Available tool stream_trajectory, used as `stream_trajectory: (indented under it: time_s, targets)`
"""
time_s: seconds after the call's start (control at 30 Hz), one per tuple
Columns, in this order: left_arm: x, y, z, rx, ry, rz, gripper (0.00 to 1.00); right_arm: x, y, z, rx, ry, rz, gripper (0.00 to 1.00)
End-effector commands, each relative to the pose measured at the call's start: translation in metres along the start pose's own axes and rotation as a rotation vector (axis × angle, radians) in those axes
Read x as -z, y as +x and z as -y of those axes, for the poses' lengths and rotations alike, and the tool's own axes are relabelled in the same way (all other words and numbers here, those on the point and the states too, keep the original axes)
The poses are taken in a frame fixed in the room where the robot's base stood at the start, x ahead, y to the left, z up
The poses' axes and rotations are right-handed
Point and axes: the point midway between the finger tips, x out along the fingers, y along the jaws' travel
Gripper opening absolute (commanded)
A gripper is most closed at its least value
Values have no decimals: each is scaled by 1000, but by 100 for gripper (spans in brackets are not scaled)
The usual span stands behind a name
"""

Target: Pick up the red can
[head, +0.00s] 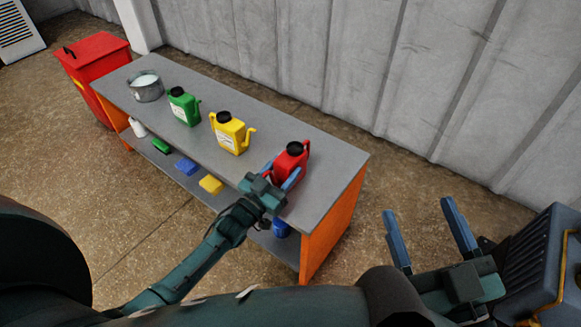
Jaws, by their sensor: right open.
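The red can (292,157) has a black cap and stands at the right end of the grey tabletop. My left gripper (281,169) is at the near side of the red can, low down. Its blue fingers are apart, one on each side of the can's lower near part. I cannot tell whether they press on it. The gripper hides part of the can's lower front. My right gripper (419,208) is open and empty, off to the right of the table, above the floor.
On the grey-topped table (325,165) stand a yellow can (229,134), a green can (183,106) and a metal pot (146,87). A lower shelf holds several small items, including a yellow block (211,184). A red bin (92,62) stands left; a grey wall (300,60) runs behind.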

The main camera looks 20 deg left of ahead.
Motion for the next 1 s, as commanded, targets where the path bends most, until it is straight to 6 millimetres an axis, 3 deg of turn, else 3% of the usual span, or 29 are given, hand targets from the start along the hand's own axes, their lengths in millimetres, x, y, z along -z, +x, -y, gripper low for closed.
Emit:
stream_trajectory:
  time_s: [0.37,0.63,0.83,1.0]
  targets:
    - [0,0,0,0,1,0,17,-1,-1,1,0,2,2,67]
    - [5,1,0,-1,1,-3,17,0,-2,1,-1,4,9,67]
    - [40,6,0,-2,2,-5,17,14,2,-2,-12,-35,11,67]
    - [74,11,0,-2,1,-5,17,11,-1,-5,-22,-84,45,67]
